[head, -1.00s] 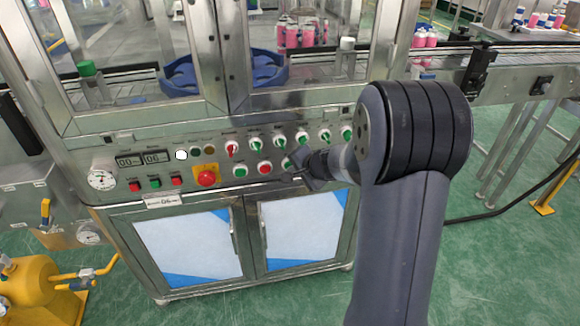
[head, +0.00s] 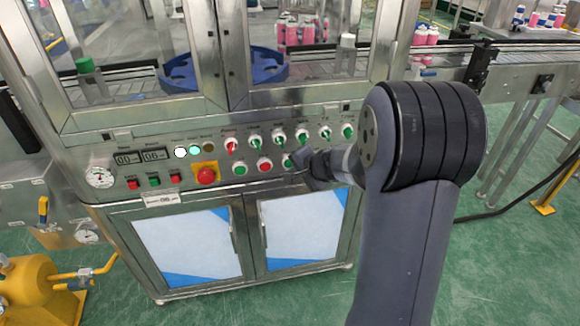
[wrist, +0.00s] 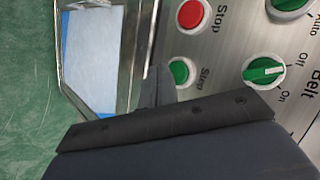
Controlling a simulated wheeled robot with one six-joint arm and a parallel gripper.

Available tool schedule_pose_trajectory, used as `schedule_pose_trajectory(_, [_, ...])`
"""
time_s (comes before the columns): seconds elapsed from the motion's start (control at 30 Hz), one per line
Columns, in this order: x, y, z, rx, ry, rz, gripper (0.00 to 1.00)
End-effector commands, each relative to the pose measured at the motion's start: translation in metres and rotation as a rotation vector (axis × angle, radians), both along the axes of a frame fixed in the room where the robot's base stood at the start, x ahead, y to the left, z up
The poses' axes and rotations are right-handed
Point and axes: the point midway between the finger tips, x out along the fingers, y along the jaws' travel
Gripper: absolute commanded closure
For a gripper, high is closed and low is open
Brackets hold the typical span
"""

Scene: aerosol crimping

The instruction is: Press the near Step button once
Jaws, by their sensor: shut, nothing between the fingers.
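The Step button is a round green button in a pale ring. In the head view the Step button (head: 287,161) shows at the lower right of the panel's button row. My gripper (head: 301,160) is shut and empty, just right of the button. In the wrist view my gripper (wrist: 162,74) overlaps the button's left edge. I cannot tell whether the tips touch it.
A red Stop button (wrist: 191,14) and a green Belt knob (wrist: 264,71) are close by. The panel also holds a red mushroom button (head: 205,174) and a row of knobs (head: 254,140). Cabinet doors (head: 300,232) are below.

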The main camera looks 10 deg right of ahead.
Motion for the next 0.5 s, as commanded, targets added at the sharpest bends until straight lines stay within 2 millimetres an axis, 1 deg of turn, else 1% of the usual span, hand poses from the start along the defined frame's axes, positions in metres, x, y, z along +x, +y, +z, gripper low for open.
schedule_pose_trajectory(0.3, [-0.002,0.0,0.0,0.0,0.0,0.0,1.0])
schedule_pose_trajectory(0.37, [-0.006,0.0,0.0,-0.001,-0.002,0.0,1.0])
schedule_pose_trajectory(0.5, [-0.019,0.0,-0.002,-0.001,-0.002,0.0,1.0])
